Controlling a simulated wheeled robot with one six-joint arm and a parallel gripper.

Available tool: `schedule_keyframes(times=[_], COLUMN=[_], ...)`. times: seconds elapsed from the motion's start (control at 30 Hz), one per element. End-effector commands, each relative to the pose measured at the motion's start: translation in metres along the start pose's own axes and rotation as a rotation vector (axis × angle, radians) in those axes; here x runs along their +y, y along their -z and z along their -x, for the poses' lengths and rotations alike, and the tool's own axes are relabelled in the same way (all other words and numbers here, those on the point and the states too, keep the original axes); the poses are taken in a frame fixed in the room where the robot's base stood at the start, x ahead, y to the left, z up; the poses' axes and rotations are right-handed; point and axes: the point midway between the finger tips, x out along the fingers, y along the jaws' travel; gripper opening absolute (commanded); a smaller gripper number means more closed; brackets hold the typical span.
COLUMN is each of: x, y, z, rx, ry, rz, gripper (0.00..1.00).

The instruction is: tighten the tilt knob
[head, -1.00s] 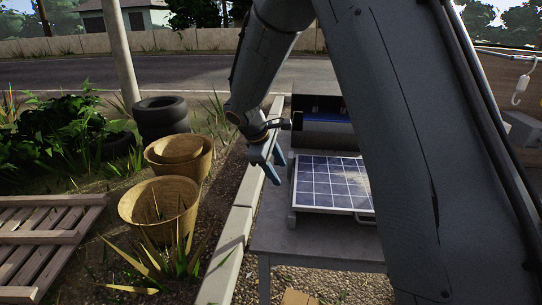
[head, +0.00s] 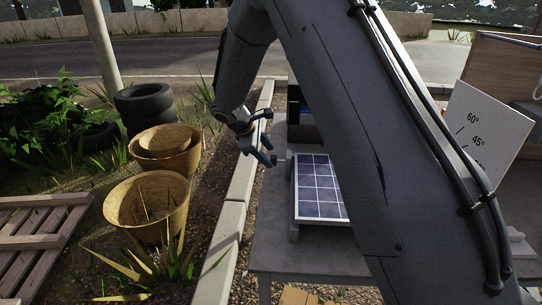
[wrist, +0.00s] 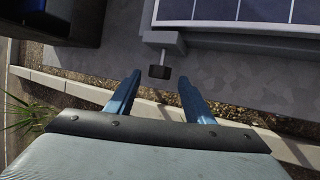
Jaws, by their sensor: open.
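The tilt knob (wrist: 160,72) is a small dark block on a short light stem, jutting from the grey mount beside the solar panel. In the wrist view it sits just beyond and between my fingertips, apart from them. My gripper (wrist: 156,82) is open with two blue fingers and nothing between them. In the head view my gripper (head: 268,160) hangs at the left edge of the table, left of the solar panel (head: 317,186). The panel also shows at the top of the wrist view (wrist: 240,10). My arm hides the panel's right part.
The grey table (head: 306,253) carries the panel and a dark box (head: 295,112) behind it. A white angle board (head: 482,125) reads 60° and 45°. Baskets (head: 148,206), tires (head: 146,104) and a wooden pallet (head: 35,240) lie left of the curb.

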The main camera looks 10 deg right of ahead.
Motion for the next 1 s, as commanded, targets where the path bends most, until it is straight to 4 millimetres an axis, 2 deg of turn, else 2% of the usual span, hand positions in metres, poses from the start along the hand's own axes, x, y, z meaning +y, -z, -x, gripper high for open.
schedule_keyframes(times=[0.1,0.23,0.57,0.8,0.83,1.0], x=[0.000,0.001,0.001,0.001,0.001,0.001], y=[-0.001,-0.002,-0.002,-0.002,-0.002,-0.002], z=[-0.016,-0.027,-0.032,-0.032,-0.032,-0.032], rx=[-0.001,-0.001,-0.001,-0.001,-0.001,-0.001], ry=[0.002,0.001,0.001,0.001,0.001,-0.003], rz=[-0.001,-0.001,-0.004,-0.004,-0.004,-0.006], gripper=[0.48,0.48,0.48,0.09,0.07,0.07])
